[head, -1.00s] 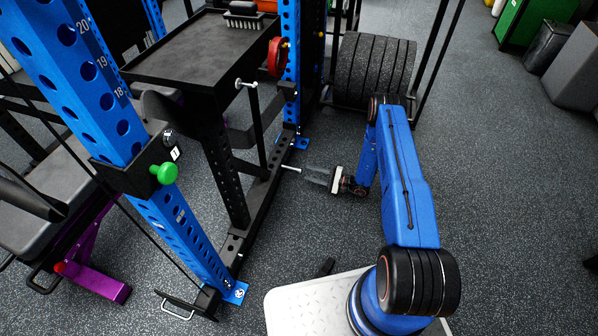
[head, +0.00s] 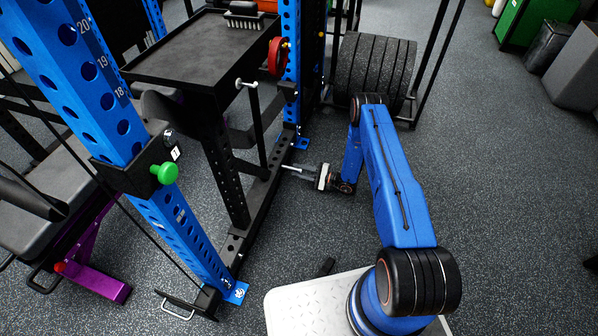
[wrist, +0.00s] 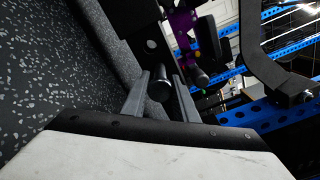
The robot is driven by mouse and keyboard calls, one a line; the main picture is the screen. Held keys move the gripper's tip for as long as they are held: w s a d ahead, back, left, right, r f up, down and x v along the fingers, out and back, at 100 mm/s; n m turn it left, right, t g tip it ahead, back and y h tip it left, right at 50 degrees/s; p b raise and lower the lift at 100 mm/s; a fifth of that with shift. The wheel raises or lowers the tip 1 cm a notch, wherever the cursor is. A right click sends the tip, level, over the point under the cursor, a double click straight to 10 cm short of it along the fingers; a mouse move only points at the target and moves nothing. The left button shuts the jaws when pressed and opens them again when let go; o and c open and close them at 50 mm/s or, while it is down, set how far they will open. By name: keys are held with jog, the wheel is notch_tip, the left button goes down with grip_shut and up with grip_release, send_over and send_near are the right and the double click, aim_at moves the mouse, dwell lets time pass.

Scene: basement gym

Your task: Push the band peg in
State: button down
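The band peg (head: 290,167) is a short silver pin sticking out low on the black base beam (head: 257,200) of the rack. My gripper (head: 303,174) is low above the floor, right of the beam, with its fingers reaching toward the peg. In the wrist view, the peg's dark round end (wrist: 160,90) lies between the two grey fingers of my gripper (wrist: 161,77). The fingers are apart, with narrow gaps beside the peg; I cannot tell whether either touches it. How far the peg stands in its hole is unclear.
Blue uprights (head: 290,65) and a black shelf (head: 190,52) stand above the beam. Another silver pin (head: 246,84) sticks out higher up. Weight plates (head: 370,72) stand behind my arm. The speckled floor (head: 500,200) to the right is clear.

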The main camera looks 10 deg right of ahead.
aim_at(282, 166)
jog(key=shift+x, duration=2.4)
jog(key=c, duration=1.6)
grip_release()
jog(key=shift+c, duration=0.2)
jog(key=v, duration=1.7)
jog(key=shift+d, duration=0.1)
